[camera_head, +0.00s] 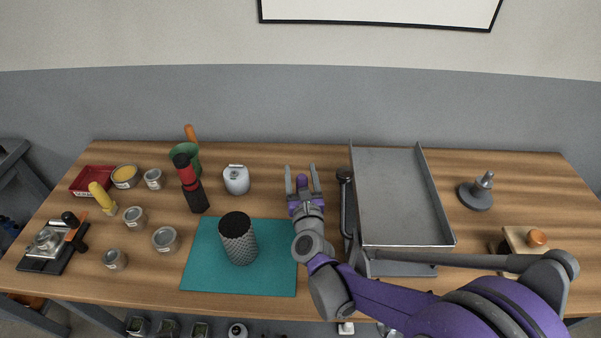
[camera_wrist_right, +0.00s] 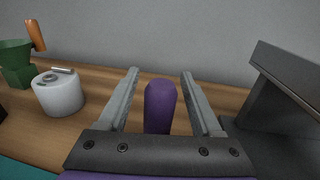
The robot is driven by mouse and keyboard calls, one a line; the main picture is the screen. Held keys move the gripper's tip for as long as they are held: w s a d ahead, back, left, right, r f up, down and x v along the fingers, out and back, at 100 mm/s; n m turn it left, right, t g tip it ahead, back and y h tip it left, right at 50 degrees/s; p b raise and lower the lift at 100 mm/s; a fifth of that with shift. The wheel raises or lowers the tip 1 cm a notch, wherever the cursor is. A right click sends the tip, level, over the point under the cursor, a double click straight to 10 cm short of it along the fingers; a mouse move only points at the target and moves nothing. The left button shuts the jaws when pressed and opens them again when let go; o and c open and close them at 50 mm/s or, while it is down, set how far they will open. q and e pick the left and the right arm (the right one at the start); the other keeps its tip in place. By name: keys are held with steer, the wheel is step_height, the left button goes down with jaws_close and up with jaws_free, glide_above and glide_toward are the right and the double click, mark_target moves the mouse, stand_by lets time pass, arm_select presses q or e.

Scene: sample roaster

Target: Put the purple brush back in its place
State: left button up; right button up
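The purple brush (camera_head: 302,181) shows as a rounded purple end at the middle of the table, left of the metal tray. It also shows in the right wrist view (camera_wrist_right: 160,103), upright in the picture. My right gripper (camera_head: 301,168) has its two fingers apart, one on each side of the brush. In the right wrist view, gaps show between the brush and both fingers. The lower part of the brush is hidden behind the gripper's palm. I cannot tell which spot is the brush's place. My left gripper is not in view.
A grey metal tray (camera_head: 400,195) stands right of my gripper, with a black-handled tool (camera_head: 346,205) at its left edge. A white canister (camera_head: 236,180) stands to the left. A dark textured cylinder (camera_head: 239,240) stands on the teal mat (camera_head: 205,270). Several tins stand further left.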

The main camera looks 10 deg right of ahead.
steer(key=shift+r, duration=0.1)
steer(key=shift+s, duration=0.2)
steer(key=s, duration=0.3)
steer(key=s+a, duration=0.1)
steer(key=s, duration=0.7)
steer(key=shift+s+a, duration=0.2)
steer(key=shift+s, duration=0.05)
